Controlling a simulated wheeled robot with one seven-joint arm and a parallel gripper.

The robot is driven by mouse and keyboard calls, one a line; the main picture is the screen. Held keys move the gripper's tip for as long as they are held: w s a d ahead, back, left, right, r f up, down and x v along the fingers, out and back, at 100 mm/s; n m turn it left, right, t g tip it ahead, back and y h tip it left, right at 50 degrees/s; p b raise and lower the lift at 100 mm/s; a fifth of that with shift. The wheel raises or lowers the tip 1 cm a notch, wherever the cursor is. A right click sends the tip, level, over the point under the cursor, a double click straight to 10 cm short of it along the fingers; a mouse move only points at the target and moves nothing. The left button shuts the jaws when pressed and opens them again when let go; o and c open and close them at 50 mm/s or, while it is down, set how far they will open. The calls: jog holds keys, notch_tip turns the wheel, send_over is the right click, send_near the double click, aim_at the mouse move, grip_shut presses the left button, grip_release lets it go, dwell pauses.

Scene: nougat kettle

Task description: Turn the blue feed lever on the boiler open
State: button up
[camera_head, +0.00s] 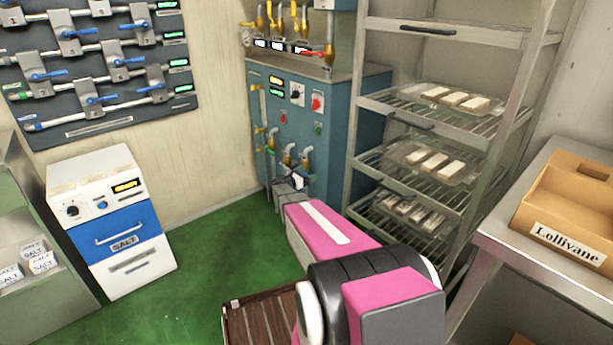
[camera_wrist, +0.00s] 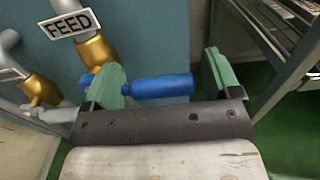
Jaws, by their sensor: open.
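The boiler (camera_head: 342,125) is a teal cabinet with gauges, knobs and brass pipe fittings. In the wrist view, the blue feed lever (camera_wrist: 163,86) lies roughly level, pointing right from a brass valve (camera_wrist: 97,50) below a "FEED" label (camera_wrist: 72,23). My gripper (camera_wrist: 160,72) is open, with green fingers. The left finger overlaps the lever near its valve end; the right finger is just past its free tip, with a small gap. I cannot tell whether either touches it. In the head view my gripper (camera_head: 290,188) is low at the boiler's front and mostly hides the lever.
A metal rack (camera_head: 350,180) with trays of white bars stands close right of the boiler. A bench (camera_head: 487,240) with a "Lollivane" box (camera_head: 525,215) is at right. A white-and-blue salt machine (camera_head: 92,168) stands left.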

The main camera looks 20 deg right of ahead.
jog(key=c, duration=1.3)
jog(key=shift+f, duration=0.1)
jog(key=shift+w+a+f+m, duration=0.4)
jog(key=shift+w+f+m, duration=0.9)
jog(key=shift+m, duration=1.7)
jog(key=shift+w+a+f+m, duration=0.4)
jog(key=shift+w+f+m, duration=0.45)
jog(key=shift+f+m, duration=1.45)
jog(key=shift+w+a+f+m, duration=0.4)
jog(key=shift+w+f+m, duration=0.55)
jog(key=shift+m, duration=2.75)
jog(key=shift+w+r, duration=0.15)
jog(key=shift+w, duration=0.05)
jog(key=o, duration=1.3)
